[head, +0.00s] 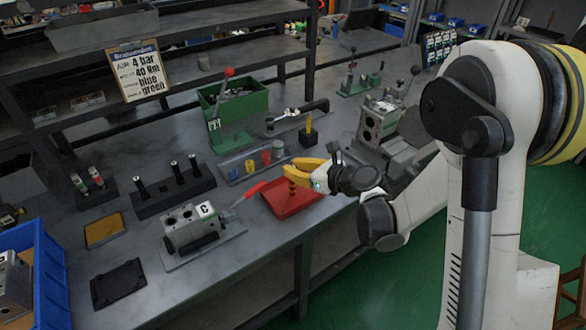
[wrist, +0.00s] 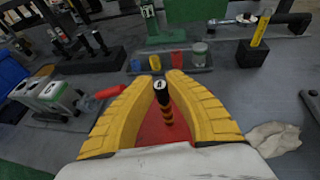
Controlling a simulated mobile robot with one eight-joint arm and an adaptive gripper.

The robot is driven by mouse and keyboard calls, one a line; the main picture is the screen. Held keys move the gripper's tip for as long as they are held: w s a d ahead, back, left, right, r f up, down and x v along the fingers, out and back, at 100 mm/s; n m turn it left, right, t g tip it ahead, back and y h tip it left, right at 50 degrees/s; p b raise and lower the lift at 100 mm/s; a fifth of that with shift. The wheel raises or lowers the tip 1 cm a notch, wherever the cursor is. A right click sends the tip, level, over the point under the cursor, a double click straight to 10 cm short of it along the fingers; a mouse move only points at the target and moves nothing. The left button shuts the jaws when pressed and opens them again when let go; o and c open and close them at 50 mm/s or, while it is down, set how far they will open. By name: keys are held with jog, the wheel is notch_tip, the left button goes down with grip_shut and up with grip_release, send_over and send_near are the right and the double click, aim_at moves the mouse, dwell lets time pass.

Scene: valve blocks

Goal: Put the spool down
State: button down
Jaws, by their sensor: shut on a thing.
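My gripper (head: 302,170) has yellow ribbed fingers and is over the red tray (head: 277,205) near the table's front edge. In the wrist view the fingers (wrist: 160,84) are closed around a spool (wrist: 161,98). The spool is dark with orange-brown bands and has a light, marked top end. It stands roughly upright between the fingers, with the red tray below it. The spool's lower part also shows in the head view (head: 292,187). I cannot tell whether its bottom touches the tray.
A valve block marked C (head: 188,227) and a red-handled tool (head: 249,191) lie left of the tray. A black rack (head: 176,194) holds several dark spools. Coloured cups stand in a grey tray (head: 232,176) behind. A crumpled cloth (wrist: 273,138) lies right of the gripper.

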jog(key=shift+f, duration=0.2)
jog(key=c, duration=1.5)
grip_release()
jog(key=shift+r, duration=0.1)
jog(key=shift+r, duration=0.1)
jog(key=shift+s+d+r, duration=0.15)
jog(key=shift+d+r, duration=0.05)
jog(key=s+d+r+n+h+p, duration=0.1)
jog(key=s+d+r+n+h, duration=0.2)
jog(key=s+d+n, duration=0.3)
jog(key=s+d+r+n+g+h+p, duration=0.1)
jog(key=s+d+r+n+h, duration=0.2)
jog(key=s+n, duration=0.9)
jog(key=s+d+r+n+g+h+p, duration=0.1)
jog(key=s+d+r+n+h, duration=0.2)
jog(key=s+d+r+n, duration=0.4)
jog(key=shift+s+d+n+h, duration=0.3)
jog(key=shift+s+d+n, duration=0.55)
jog(key=shift+s+n, duration=0.2)
